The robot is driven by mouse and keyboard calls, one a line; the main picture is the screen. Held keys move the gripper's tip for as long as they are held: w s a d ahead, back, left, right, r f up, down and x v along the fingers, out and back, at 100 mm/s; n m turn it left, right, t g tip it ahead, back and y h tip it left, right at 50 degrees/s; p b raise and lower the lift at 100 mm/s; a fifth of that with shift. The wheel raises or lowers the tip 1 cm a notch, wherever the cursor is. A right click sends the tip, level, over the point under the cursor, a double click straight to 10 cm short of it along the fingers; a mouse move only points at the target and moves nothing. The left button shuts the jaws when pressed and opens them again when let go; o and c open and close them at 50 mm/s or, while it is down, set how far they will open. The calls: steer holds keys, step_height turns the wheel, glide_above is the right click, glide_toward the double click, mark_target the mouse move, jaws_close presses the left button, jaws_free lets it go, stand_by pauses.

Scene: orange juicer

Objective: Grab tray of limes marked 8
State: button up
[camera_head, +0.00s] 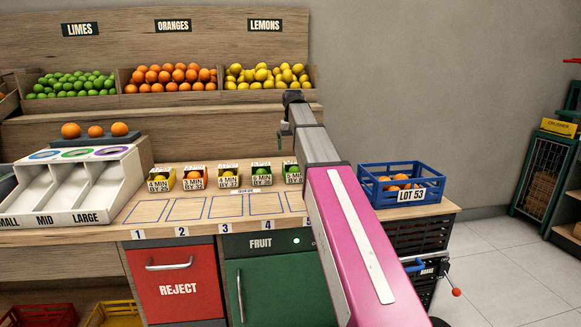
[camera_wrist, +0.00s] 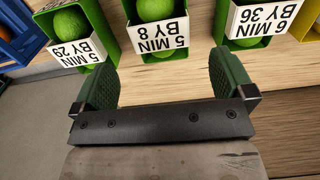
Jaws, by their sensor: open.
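The tray marked "5 MIN BY 8" (camera_wrist: 160,33) is green with a white label and holds green limes. It is at the top middle of the wrist view, ahead of my gripper and lined up with the gap between its fingers. My gripper (camera_wrist: 163,72) is open and empty, its green-padded fingers apart on either side of the tray's line. In the head view, a green tray (camera_head: 291,170) beside my arm is partly covered, and its label cannot be read in full. My fingers do not show clearly there.
Green lime trays marked "BY 29" (camera_wrist: 70,38) and "BY 36" (camera_wrist: 250,25) flank it closely. More fruit trays (camera_head: 194,178) stand to the left on the wooden counter (camera_head: 150,211). A blue crate marked "LOT 53" (camera_head: 400,185) stands right of my arm.

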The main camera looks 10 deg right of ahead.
mark_target(293, 162)
steer(key=shift+w, duration=0.3)
steer(key=shift+f, duration=0.25)
step_height(293, 162, down, 10)
steer(key=shift+d+f, duration=0.1)
steer(key=c, duration=0.8)
